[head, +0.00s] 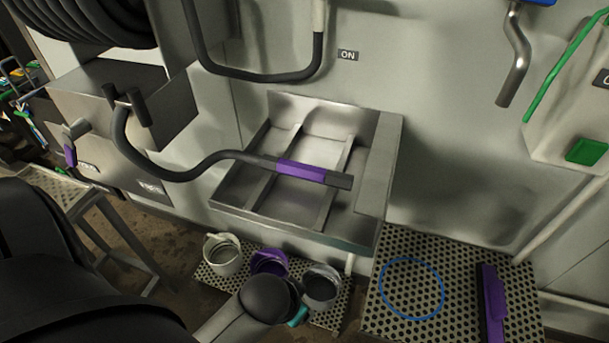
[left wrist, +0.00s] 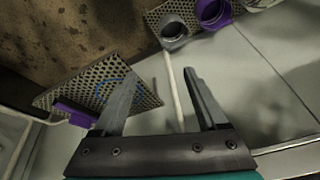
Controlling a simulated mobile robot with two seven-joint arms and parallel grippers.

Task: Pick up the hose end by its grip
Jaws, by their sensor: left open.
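The hose end has a purple grip (head: 302,171) and a dark tip. It lies across the bars of the metal sink (head: 222,190) in the head view, and its black hose (head: 180,172) runs left to a bracket on a grey metal box. My left arm comes in from the lower left. In the head view only its wrist and a teal part of the gripper show, below the sink and in front of the buckets. In the left wrist view my left gripper (left wrist: 163,75) is open, with nothing between its fingers. The hose grip is not in that view. My right gripper is not in view.
White (head: 223,263), purple (head: 269,262) and grey (head: 321,290) buckets stand on a perforated platform below the sink. Another perforated platform (head: 455,262) at right has a blue ring (head: 385,292) and a dark bar with a purple part (head: 493,300). Another hose (head: 258,76) loops above the sink.

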